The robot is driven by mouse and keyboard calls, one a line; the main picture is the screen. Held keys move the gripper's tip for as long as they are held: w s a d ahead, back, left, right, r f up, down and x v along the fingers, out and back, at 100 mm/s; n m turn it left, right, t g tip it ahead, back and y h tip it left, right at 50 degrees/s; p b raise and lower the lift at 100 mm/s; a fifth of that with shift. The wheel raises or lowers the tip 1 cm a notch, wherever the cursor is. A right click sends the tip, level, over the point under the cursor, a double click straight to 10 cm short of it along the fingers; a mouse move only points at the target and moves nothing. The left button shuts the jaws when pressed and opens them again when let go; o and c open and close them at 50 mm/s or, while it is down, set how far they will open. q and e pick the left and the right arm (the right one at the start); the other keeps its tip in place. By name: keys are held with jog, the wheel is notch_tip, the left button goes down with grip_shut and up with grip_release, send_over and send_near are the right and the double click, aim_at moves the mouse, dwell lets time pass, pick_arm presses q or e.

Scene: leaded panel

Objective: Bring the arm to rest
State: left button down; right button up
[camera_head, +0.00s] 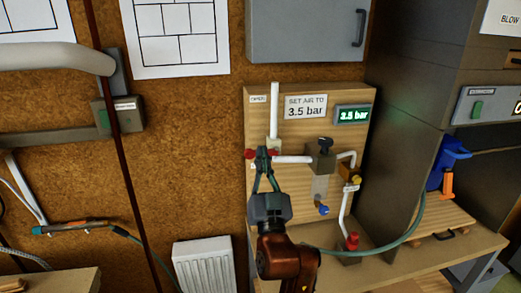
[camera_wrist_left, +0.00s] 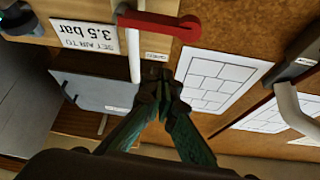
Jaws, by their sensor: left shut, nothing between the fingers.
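My left gripper (camera_head: 262,152) is in front of the wooden air panel (camera_head: 335,98), its fingers together and empty. It overlaps the red valve handle (camera_head: 249,154) on the white pipe (camera_head: 274,105) in the head view; I cannot tell there whether they touch. In the left wrist view the closed fingertips (camera_wrist_left: 158,78) show apart from the red handle (camera_wrist_left: 160,24), which lies across the white pipe (camera_wrist_left: 133,55). My left arm rises from the bottom of the head view. My right gripper is not in view.
The panel's sign (camera_head: 306,107) says to set air to 3.5 bar, and the display (camera_head: 352,115) reads 3.5 bar. A regulator (camera_head: 321,156) is right of the gripper. A grey cabinet (camera_head: 305,30) hangs above. A white radiator (camera_head: 204,266) stands lower left. A green hose (camera_head: 412,222) curves right.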

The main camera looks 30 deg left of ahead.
pick_arm(q)
jog(key=b+v, duration=0.2)
jog(key=v, duration=0.4)
jog(key=shift+w+d, duration=0.2)
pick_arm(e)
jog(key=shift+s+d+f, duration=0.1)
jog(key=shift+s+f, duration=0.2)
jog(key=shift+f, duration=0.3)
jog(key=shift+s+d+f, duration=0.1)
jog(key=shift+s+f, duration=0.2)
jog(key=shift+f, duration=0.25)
